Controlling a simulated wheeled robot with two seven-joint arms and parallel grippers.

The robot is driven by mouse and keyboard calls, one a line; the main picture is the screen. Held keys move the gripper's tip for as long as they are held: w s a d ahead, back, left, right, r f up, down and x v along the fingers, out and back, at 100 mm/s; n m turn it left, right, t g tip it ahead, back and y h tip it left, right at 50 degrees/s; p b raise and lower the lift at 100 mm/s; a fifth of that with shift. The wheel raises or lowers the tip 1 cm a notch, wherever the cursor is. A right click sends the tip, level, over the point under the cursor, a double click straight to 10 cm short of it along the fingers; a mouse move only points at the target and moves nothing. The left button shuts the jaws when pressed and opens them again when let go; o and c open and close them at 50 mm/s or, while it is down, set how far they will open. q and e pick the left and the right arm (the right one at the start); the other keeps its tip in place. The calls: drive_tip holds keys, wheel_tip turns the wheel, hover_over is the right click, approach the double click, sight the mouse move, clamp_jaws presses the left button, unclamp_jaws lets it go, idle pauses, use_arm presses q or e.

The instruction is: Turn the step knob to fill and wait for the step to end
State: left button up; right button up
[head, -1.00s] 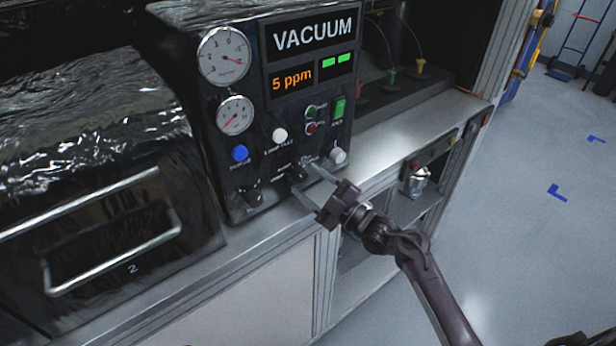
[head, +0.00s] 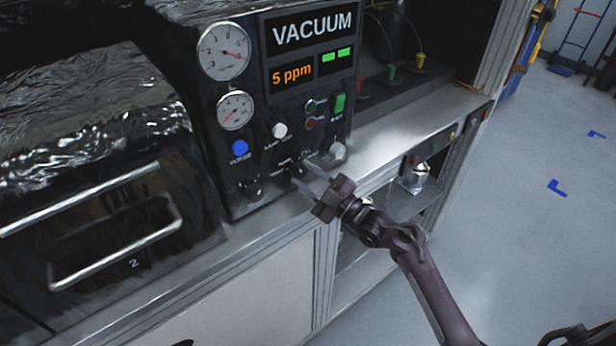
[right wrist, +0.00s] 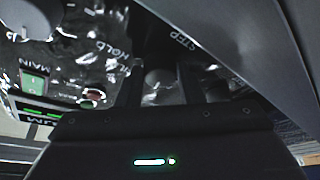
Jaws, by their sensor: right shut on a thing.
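The black step knob (head: 298,171) is low on the front of the dark panel headed VACUUM. My right gripper (head: 303,174) reaches it from the lower right, one finger on each side, and is shut on it. In the right wrist view the knob (right wrist: 160,82) shows between the dark fingers, below the word STEP, with HOLD lettered to its left. The fingers partly hide the knob, and I cannot tell its exact setting. The display (head: 292,74) reads 5 ppm beside two green bars. My left gripper is not in view.
Another black knob (head: 252,190), a blue button (head: 239,147), a white button (head: 279,130) and a pale knob (head: 337,151) are close by. Two gauges (head: 223,51) are above. A handled drawer front (head: 120,200) is at left. Floor at right is open.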

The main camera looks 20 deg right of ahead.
drive_tip(key=m+t, duration=0.1)
drive_tip(key=m, duration=0.1)
drive_tip(key=m+h, duration=0.1)
drive_tip(key=m, duration=0.1)
drive_tip(key=shift+a+f+t, duration=0.15)
drive_tip(key=shift+t, duration=0.25)
drive_tip(key=shift+s+a+m+t+h, duration=0.1)
drive_tip(key=shift+m+t+h, duration=0.4)
drive_tip(key=shift+m, duration=0.8)
drive_tip(key=shift+m+t+h, duration=0.15)
drive_tip(key=shift+m+h, duration=0.6)
drive_tip(key=shift+m, duration=0.55)
drive_tip(key=shift+s+a+m+t+h, duration=0.1)
drive_tip(key=shift+m+t+h, duration=0.4)
drive_tip(key=shift+m, duration=0.8)
drive_tip(key=o, duration=1)
drive_tip(key=b+v, duration=0.2)
drive_tip(key=v, duration=0.5)
drive_tip(key=shift+s+d+f, duration=0.1)
drive_tip(key=shift+s+d, duration=0.05)
drive_tip(key=shift+s, duration=0.2)
